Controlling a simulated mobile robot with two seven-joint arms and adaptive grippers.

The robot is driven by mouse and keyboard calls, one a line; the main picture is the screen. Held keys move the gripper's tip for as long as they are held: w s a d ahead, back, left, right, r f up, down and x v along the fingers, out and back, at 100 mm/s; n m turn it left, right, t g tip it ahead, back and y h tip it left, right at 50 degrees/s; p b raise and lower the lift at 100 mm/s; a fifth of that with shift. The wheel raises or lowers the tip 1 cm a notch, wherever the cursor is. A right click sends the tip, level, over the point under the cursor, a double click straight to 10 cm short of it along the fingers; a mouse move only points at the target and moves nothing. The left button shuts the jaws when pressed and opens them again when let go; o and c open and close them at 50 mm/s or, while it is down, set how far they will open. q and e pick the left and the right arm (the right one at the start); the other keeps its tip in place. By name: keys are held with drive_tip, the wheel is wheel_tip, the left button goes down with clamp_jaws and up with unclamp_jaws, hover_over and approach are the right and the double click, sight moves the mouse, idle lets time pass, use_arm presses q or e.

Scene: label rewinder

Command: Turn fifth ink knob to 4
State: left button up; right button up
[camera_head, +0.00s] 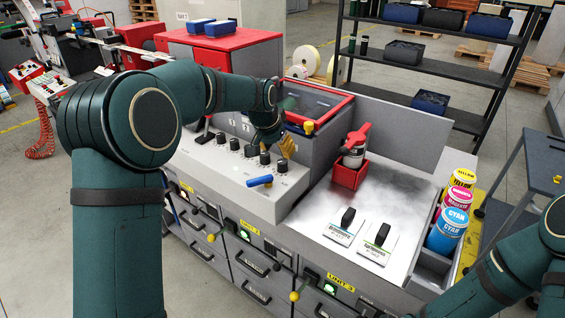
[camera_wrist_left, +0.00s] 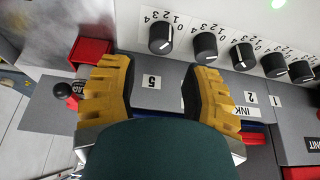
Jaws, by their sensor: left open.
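The ink knobs are black and stand in a row on the grey sloped panel. The fifth ink knob (camera_head: 282,166) is at the right end of the row in the head view. In the left wrist view the fifth knob (camera_wrist_left: 161,38) is the leftmost, with a printed number scale beside it and the label 5 (camera_wrist_left: 151,82) below. I cannot read its setting surely. My left gripper (camera_head: 284,148) is just behind the knob row. In the wrist view its yellow fingers (camera_wrist_left: 158,85) are apart and empty, with label 5 between them and the fifth knob beyond them. My right gripper is out of view.
A blue handle (camera_head: 260,181) sticks out in front of the fifth knob. A red holder (camera_head: 350,172) with a red-topped can stands to the right. Ink cans (camera_head: 447,232) stand at the right edge. Red-rimmed ink trays are behind the panel.

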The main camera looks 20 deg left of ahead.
sight(282, 161)
use_arm(q)
drive_tip(key=x, duration=0.7)
drive_tip(key=shift+w, duration=0.15)
drive_tip(key=shift+o, duration=0.3)
clamp_jaws()
